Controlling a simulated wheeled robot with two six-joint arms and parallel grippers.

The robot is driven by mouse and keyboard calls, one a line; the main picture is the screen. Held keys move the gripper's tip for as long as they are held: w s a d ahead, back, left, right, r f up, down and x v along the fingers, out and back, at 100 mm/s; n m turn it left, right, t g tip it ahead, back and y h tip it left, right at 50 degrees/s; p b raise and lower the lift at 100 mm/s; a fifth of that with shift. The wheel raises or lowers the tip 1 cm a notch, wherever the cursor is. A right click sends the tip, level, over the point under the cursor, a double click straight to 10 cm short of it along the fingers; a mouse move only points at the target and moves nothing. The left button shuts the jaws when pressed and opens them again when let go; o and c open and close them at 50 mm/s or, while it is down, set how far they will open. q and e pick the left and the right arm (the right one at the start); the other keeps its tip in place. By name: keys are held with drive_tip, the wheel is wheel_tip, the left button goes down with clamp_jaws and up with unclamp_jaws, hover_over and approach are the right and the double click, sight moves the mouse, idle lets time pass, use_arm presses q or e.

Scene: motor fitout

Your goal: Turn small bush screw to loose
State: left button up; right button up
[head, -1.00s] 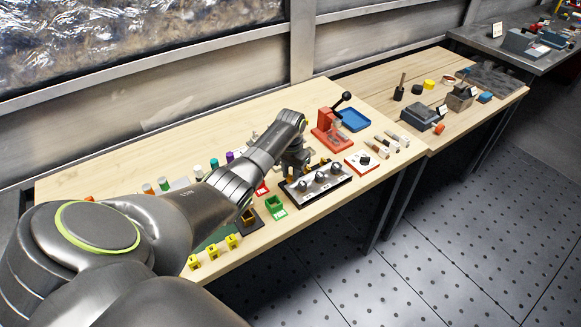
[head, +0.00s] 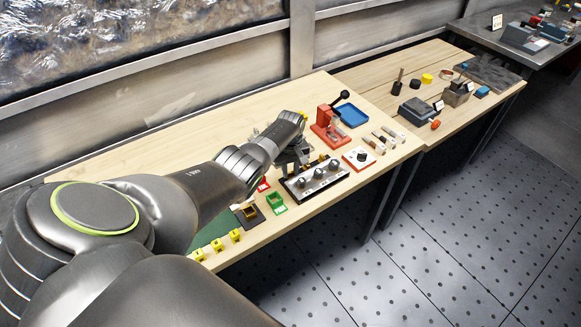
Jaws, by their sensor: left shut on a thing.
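My left arm reaches from the lower left over the workbench. Its gripper (head: 292,167) points down just behind the left part of a black-edged panel with several knobs (head: 318,175). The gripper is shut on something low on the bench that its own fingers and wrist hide. I cannot make out the small bush screw apart from the gripper. Small orange-brown parts (head: 323,158) show just right of the fingers, behind the panel. My right gripper is not in view.
A red press (head: 326,130) with a black lever and a blue tray (head: 352,115) stand behind to the right.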

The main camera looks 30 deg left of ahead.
sight(290, 172)
use_arm(q)
drive_tip(key=shift+w+r+n, duration=0.1)
drive_tip(key=shift+r+n, duration=0.05)
drive_tip(key=shift+n, duration=1.15)
drive_tip(key=shift+n+p, duration=0.3)
drive_tip(key=o, duration=1)
drive_tip(key=shift+r+p, duration=0.3)
drive_tip(key=shift+r, duration=0.1)
wheel_tip(290, 172, up, 5)
drive_tip(key=shift+f+p, duration=0.15)
drive_tip(key=shift+p, duration=0.65)
wheel_tip(290, 172, up, 12)
drive_tip(key=shift+f+b, duration=0.1)
drive_tip(key=shift+b, duration=0.55)
